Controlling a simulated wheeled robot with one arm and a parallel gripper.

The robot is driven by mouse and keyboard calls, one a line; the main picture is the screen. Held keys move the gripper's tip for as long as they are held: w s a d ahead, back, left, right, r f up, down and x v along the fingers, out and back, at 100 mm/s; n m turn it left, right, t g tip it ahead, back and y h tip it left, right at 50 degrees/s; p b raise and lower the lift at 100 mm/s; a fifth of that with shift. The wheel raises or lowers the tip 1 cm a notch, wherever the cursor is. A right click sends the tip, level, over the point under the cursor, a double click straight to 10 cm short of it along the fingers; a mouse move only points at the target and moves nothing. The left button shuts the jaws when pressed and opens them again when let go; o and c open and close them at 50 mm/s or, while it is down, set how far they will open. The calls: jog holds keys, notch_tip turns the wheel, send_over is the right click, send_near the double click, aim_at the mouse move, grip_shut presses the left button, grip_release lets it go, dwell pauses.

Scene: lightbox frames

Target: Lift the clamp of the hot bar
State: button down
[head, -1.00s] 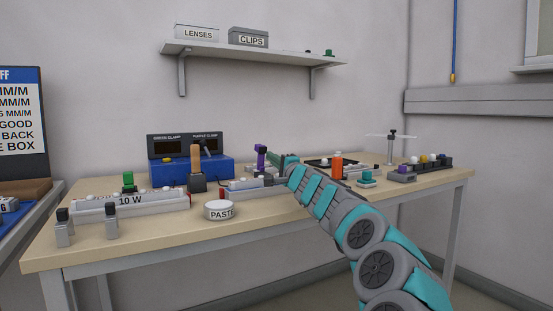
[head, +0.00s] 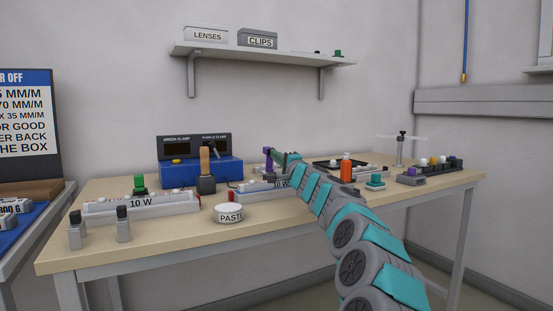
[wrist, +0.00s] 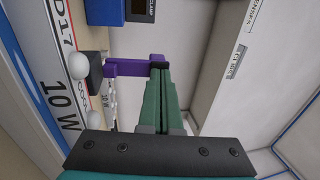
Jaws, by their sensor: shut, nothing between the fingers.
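A purple clamp (head: 268,162) stands upright on the middle bar (head: 256,188); it also shows in the wrist view (wrist: 128,68). My gripper (head: 276,153) has green fingers, shut and empty, at the clamp's upper end. In the wrist view the fingertips (wrist: 160,68) overlap the clamp's top; I cannot tell whether they touch. A green clamp (head: 139,184) stands on the left bar (head: 141,208), marked 10 W. A blue unit (head: 200,170) behind has two dark displays labelled GREEN CLAMP and PURPLE CLAMP; no readings are legible.
A wooden-handled tool (head: 205,165) stands in a dark holder left of the purple clamp. A PASTE tin (head: 228,213) sits in front. An orange bottle (head: 346,168) and a teal piece (head: 375,181) are right of my arm.

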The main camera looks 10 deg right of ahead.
jog(key=shift+w+a+r, duration=0.3)
jog(key=shift+w+r, duration=0.25)
jog(key=shift+w, duration=0.3)
jog(key=shift+s, duration=0.1)
